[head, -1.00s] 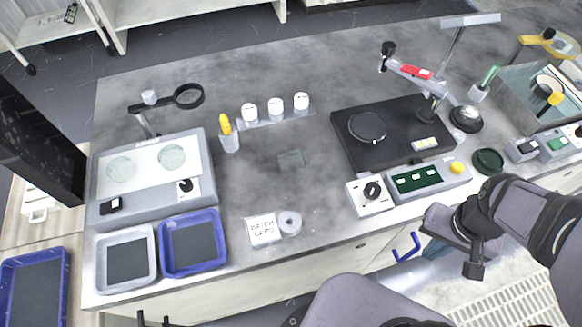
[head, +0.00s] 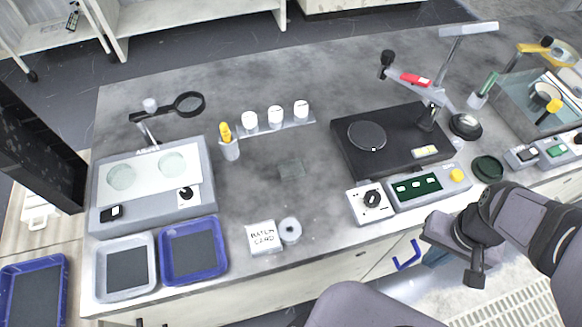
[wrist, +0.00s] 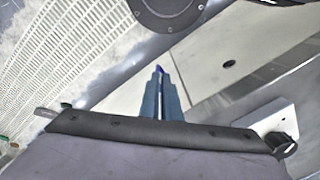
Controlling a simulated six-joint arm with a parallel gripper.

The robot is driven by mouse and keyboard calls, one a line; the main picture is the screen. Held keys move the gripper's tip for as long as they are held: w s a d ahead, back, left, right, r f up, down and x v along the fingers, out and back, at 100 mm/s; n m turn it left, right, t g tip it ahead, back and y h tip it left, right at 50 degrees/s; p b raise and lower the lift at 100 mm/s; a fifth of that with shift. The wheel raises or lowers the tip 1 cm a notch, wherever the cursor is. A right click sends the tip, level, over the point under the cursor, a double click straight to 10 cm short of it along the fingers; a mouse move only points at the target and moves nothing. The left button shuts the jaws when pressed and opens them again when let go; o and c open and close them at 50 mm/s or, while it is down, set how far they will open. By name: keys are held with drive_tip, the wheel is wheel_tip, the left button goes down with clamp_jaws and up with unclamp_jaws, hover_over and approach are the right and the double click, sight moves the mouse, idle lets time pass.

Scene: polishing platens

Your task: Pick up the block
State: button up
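A small, flat, grey-green square piece (head: 291,170) lies on the middle of the grey bench. It looks partly see-through, and it is the only thing there that could be the block; I cannot tell for certain. My gripper (head: 434,251) is at the lower right, past the bench's front edge, well apart from that piece and partly hidden behind my arm. In the wrist view, its blue-grey fingers (wrist: 161,92) are close together, with nothing visible held. The square piece does not show in the wrist view.
A black platen machine (head: 390,140) and control boxes (head: 420,184) stand right of the piece. Trays (head: 193,249) sit front left. Bench around the piece is clear.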

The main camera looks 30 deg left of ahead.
drive_tip(key=o, duration=1.6)
